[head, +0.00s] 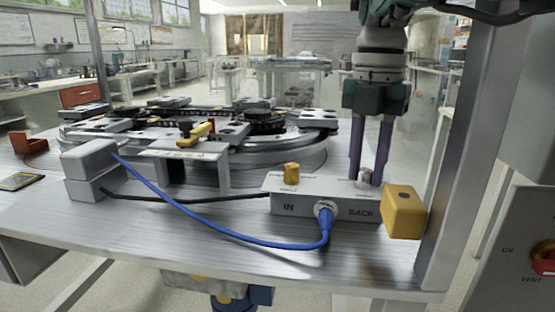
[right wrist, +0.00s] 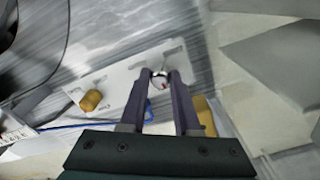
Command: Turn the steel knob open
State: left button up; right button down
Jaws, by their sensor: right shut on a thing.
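The steel knob (head: 366,175) sits on top of a grey box (head: 300,206) marked IN and BACK, at the box's right end. My right gripper (head: 367,178) comes down from above, with its purple fingers on both sides of the knob. In the right wrist view the fingertips (right wrist: 160,76) are shut on the steel knob (right wrist: 159,74), which is partly hidden between them. A brass knob (head: 291,173) stands on the same box to the left, and it also shows in the right wrist view (right wrist: 91,100). My left gripper is not in view.
A blue cable (head: 220,224) runs from a grey block (head: 90,160) to the box's front socket. A yellow block (head: 403,211) stands against the box's right end, near a metal post (head: 452,150). A ring track (head: 290,145) fills the back of the table.

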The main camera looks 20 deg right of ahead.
aim_at(366, 170)
jog(key=shift+m, duration=0.4)
jog(key=c, duration=0.6)
grip_release()
jog(key=shift+c, duration=0.2)
notch_tip(366, 170, up, 10)
jog(key=p, duration=0.1)
jog(key=shift+p, duration=0.35)
